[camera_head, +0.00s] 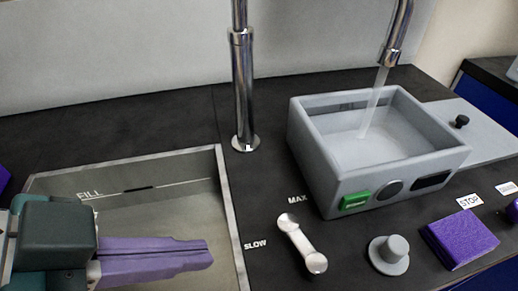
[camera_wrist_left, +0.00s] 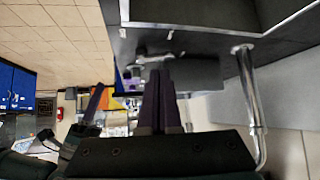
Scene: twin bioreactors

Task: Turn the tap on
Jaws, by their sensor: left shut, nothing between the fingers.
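The chrome tap has an upright post (camera_head: 243,95) and a spout (camera_head: 395,45) at the upper right. A stream of water (camera_head: 374,105) falls from the spout into a grey box-shaped vessel (camera_head: 300,150). A silver lever handle (camera_head: 302,243) lies on the dark counter, close to the labels MAX and SLOW. My left gripper (camera_head: 210,255) is shut and empty, with purple fingers pointing right over the sink, left of the lever and apart from it. Its fingers also show in the left wrist view (camera_wrist_left: 160,76), left of the chrome post (camera_wrist_left: 250,100).
The sink (camera_head: 236,225) with a FILL mark fills the lower left. The vessel has a green switch (camera_head: 355,200) on its front. A grey round knob (camera_head: 389,254) and a purple block (camera_head: 460,238) by a STOP label stand right of the lever. Dark counter (camera_head: 120,145) behind the sink is clear.

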